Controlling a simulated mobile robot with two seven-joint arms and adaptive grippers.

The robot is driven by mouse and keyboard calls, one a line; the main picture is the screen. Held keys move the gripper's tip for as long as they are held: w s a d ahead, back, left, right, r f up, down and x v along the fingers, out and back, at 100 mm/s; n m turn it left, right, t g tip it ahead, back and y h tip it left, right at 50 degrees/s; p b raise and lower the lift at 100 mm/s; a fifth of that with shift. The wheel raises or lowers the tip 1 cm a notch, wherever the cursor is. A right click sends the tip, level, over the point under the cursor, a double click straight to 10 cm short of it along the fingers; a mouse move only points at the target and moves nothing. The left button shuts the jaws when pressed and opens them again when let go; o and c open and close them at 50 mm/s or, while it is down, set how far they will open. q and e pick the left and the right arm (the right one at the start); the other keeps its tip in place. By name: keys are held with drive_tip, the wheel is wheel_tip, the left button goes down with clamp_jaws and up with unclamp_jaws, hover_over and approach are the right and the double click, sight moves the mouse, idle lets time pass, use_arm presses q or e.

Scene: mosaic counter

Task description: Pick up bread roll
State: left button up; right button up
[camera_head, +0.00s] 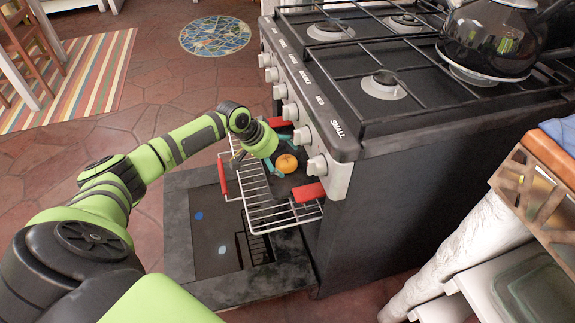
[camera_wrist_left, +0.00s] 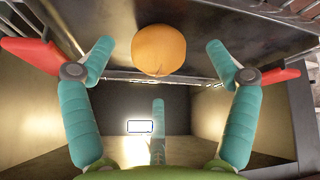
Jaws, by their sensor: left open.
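The bread roll (camera_head: 287,163) is a small round orange-brown piece by the dark tray in the open oven. In the left wrist view the roll (camera_wrist_left: 158,50) lies near the top centre, against a dark surface. My left gripper (camera_head: 281,155) reaches down into the oven opening from the left. Its teal fingers are spread open, with two fingertips on either side of the roll in the left wrist view (camera_wrist_left: 160,54) and a third finger below. I see gaps between these fingertips and the roll. My right gripper is not in view.
The wire rack (camera_head: 258,192) sticks out over the lowered oven door (camera_head: 185,235). Red grips (camera_head: 310,192) are close to my gripper. The stove's knob panel (camera_head: 300,110) overhangs the opening. A dark kettle (camera_head: 490,38) stands on top.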

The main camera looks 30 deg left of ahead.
use_arm(q)
drive_tip(key=shift+x, duration=1.3)
drive_tip(key=c, duration=1.2)
drive_tip(key=shift+c, duration=0.2)
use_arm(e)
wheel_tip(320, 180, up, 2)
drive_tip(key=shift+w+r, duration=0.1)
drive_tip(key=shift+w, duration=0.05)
use_arm(q)
drive_tip(key=shift+r, duration=0.15)
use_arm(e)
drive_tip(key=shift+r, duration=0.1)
